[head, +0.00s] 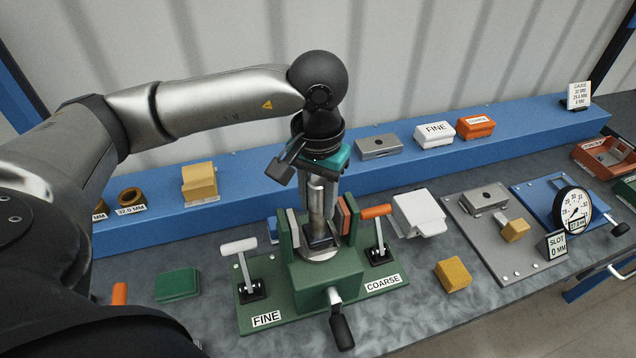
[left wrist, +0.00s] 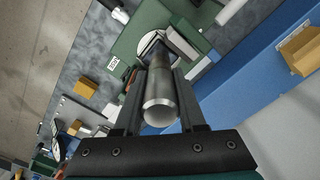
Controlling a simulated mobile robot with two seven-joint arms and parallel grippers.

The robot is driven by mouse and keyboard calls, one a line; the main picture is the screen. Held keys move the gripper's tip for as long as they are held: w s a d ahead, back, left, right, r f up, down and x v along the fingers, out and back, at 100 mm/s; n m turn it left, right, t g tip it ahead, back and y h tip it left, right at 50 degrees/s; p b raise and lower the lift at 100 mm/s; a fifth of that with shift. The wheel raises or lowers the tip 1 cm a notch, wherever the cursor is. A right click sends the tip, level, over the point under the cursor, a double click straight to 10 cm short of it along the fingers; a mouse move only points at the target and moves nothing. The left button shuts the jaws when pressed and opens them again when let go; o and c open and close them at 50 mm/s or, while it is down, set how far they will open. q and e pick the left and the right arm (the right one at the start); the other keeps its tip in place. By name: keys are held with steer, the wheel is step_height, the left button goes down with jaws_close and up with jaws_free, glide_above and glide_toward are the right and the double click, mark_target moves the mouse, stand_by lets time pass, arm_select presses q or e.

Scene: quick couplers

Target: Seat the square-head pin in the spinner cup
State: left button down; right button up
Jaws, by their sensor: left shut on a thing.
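My left gripper (head: 321,238) points down over the green fixture (head: 320,282) and is shut on a steel cylindrical pin (head: 317,200). In the left wrist view the pin (left wrist: 160,100) lies between the two dark fingers (left wrist: 157,72), its round end towards the camera. The pin's lower end is at or just above a pale round disc (head: 318,256), which seems to be the spinner cup, between the fixture's green uprights. The disc also shows in the left wrist view (left wrist: 150,43). The square head and any contact with the cup are hidden. My right gripper is out of view.
The fixture has a white-handled FINE lever (head: 240,248), an orange-handled COARSE lever (head: 377,212) and a black-handled crank (head: 341,328) in front. A dial gauge (head: 572,210) is at right.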

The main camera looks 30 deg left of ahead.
arm_select(q)
steer(key=shift+w+f, duration=0.1)
steer(key=shift+f, duration=0.5)
steer(key=shift+f, duration=0.15)
steer(key=c, duration=0.5)
jaws_free()
steer(key=shift+r, duration=0.25)
step_height(320, 180, up, 12)
steer(key=shift+f+b, duration=0.1)
steer(key=shift+b, duration=0.3)
